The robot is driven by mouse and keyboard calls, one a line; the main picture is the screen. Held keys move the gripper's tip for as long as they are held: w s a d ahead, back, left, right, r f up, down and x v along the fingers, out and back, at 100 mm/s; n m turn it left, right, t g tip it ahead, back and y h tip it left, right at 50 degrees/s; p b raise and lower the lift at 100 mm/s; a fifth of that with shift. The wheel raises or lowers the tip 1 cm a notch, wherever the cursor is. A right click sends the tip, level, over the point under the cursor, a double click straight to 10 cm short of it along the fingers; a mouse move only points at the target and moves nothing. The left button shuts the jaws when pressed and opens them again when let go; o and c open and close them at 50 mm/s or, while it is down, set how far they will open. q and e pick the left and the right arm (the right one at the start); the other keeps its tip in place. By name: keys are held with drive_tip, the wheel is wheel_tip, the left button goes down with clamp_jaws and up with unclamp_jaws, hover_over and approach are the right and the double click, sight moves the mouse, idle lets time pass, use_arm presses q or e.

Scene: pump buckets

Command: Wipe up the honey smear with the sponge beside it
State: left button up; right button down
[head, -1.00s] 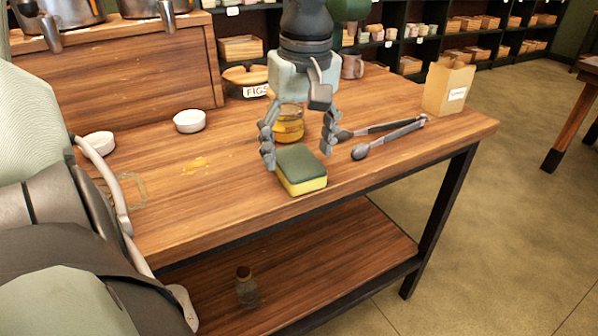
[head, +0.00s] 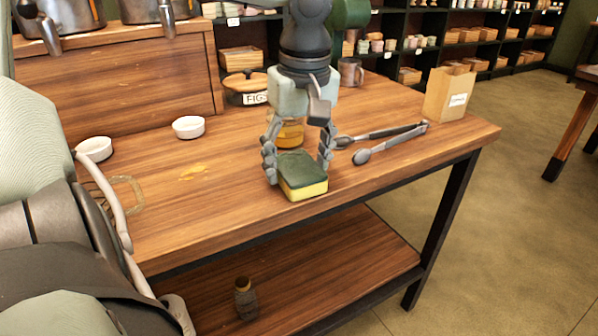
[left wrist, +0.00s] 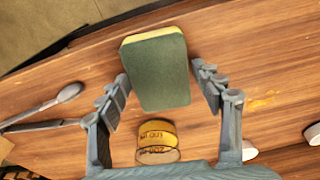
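The sponge (head: 303,188), dark green on top and yellow below, lies on the wooden table near its front edge. My left gripper (head: 298,165) points down over it, open, with one finger on each side; it is empty. In the left wrist view the sponge (left wrist: 158,68) lies between the spread fingertips, with narrow gaps that make contact hard to tell. The honey smear (head: 193,172), a thin amber patch, is on the table left of the sponge. It also shows in the left wrist view (left wrist: 262,100). My right gripper is not in view.
An amber jar (head: 291,134) stands close behind the gripper. Metal tongs (head: 385,143) and a paper bag (head: 449,94) are to the right. White bowls (head: 188,127) stand behind the smear. Table between smear and sponge is clear.

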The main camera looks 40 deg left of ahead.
sight(296, 164)
use_arm(q)
drive_tip(key=c, duration=0.7)
drive_tip(key=shift+r+p, duration=1.65)
drive_tip(key=shift+r, duration=0.85)
